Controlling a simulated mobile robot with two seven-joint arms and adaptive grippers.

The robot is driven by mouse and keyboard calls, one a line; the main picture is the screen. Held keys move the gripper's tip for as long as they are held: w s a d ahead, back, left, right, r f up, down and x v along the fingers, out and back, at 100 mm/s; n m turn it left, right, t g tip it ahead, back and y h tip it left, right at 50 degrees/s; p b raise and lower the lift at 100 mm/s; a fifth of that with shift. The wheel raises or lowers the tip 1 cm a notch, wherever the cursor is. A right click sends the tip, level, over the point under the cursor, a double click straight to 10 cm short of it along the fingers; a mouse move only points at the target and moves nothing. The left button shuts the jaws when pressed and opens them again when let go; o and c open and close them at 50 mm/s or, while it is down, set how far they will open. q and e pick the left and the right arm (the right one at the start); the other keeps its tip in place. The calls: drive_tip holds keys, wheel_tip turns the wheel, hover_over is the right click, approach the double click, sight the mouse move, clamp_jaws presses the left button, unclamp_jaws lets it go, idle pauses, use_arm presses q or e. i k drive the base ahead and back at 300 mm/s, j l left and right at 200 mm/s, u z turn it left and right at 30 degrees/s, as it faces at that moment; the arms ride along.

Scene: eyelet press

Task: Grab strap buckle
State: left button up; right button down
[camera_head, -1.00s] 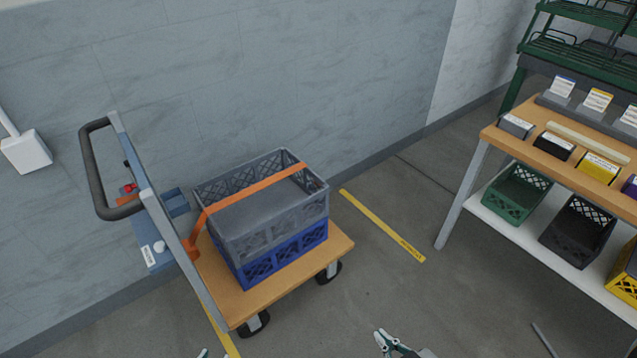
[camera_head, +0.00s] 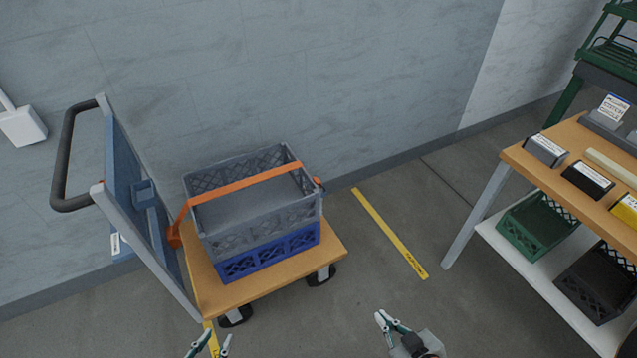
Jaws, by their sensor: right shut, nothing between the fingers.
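An orange strap (camera_head: 245,185) runs over the top of a grey crate (camera_head: 262,224), which sits on a blue crate (camera_head: 268,255) on a wooden-decked cart (camera_head: 270,294). A small dark and orange piece, perhaps the buckle (camera_head: 319,185), is at the strap's right end on the crate's side. An orange fitting (camera_head: 173,236) is at the strap's left end near the cart's handle frame. My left gripper (camera_head: 217,335) is at the bottom edge in front of the cart, fingers apart and empty. My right gripper (camera_head: 381,317) is shut and empty over the floor, right of the cart.
The cart's upright handle (camera_head: 68,150) and blue panel (camera_head: 135,185) stand left of the crates. A workbench (camera_head: 568,178) with bins below is at the right. A yellow floor strip (camera_head: 390,235) crosses the clear floor between. A wall (camera_head: 300,80) is behind.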

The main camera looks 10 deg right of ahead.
sight(316, 180)
drive_tip(key=i+l+u, duration=0.15)
drive_tip(key=l, duration=0.35)
drive_tip(key=i+l+u, duration=0.15)
drive_tip(key=l, duration=0.3)
drive_tip(key=i+l+u, duration=0.15)
drive_tip(key=l, duration=0.3)
drive_tip(key=i+l+u, duration=0.15)
drive_tip(key=l, duration=0.35)
drive_tip(key=i+l, duration=0.65)
drive_tip(key=i+j+u, duration=0.05)
